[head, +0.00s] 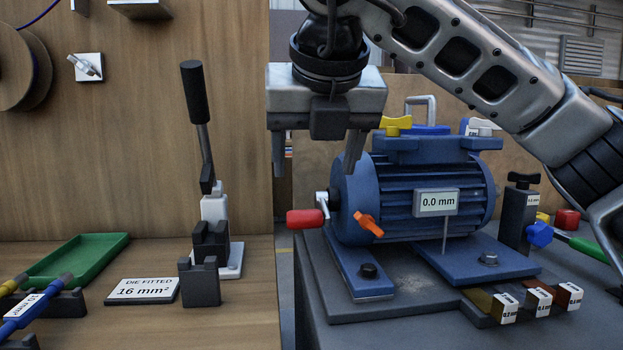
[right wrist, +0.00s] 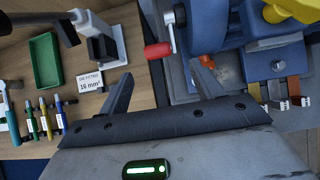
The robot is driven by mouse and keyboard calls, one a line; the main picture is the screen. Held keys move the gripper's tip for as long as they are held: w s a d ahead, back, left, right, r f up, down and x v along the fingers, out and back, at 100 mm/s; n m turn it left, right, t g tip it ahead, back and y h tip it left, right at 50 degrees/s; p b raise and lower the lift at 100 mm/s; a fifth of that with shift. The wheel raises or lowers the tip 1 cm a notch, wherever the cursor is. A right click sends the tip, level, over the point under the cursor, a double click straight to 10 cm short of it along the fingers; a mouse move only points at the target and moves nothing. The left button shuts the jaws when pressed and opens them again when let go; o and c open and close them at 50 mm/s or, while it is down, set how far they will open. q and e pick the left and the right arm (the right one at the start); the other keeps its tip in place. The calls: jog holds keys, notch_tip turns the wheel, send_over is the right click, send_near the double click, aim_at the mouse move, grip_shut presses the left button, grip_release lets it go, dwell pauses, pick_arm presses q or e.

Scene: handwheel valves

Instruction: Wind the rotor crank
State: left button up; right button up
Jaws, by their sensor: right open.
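The blue motor (head: 362,190) stands on a dark bench at the right. Its rotor crank, a short metal arm with a red handle (head: 304,219), sticks out from the motor's left end. In the right wrist view the red handle (right wrist: 157,50) lies just beyond and between the fingertips. My right gripper (head: 314,172) is open and empty, pointing down above the crank, with its fingers apart and not touching the handle. It also shows in the right wrist view (right wrist: 162,74). My left gripper is not in view.
An orange wing knob (head: 368,224) and a "0.0 mm" sign (head: 436,202) are close to the crank. A lever press with a black handle (head: 195,92) stands on the wooden bench at left, near a green tray (head: 78,260). A gap separates the two benches.

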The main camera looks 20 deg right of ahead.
aim_at(322, 203)
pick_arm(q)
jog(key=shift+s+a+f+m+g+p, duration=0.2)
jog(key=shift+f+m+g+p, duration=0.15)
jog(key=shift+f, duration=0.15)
pick_arm(e)
jog(key=v, duration=0.4)
jog(key=shift+s+r, duration=0.15)
jog(key=shift+r, duration=0.15)
jog(key=o, duration=0.5)
jog(key=shift+r+p, duration=0.2)
jog(key=shift+p, duration=0.1)
jog(key=shift+o, duration=0.2)
jog(key=w+d+r+n+g+p, duration=0.3)
jog(key=w+r+n+p, duration=0.25)
jog(key=n+p, duration=1.35)
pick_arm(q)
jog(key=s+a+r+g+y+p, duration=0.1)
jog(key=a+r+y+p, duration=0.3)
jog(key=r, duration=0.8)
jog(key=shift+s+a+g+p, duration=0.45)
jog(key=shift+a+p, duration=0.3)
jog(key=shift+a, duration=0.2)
pick_arm(e)
jog(key=shift+m+g+y, duration=0.4)
jog(key=shift+m, duration=0.1)
jog(key=x, duration=1.7)
jog(key=shift+d+f, duration=0.2)
jog(key=shift+f, duration=0.15)
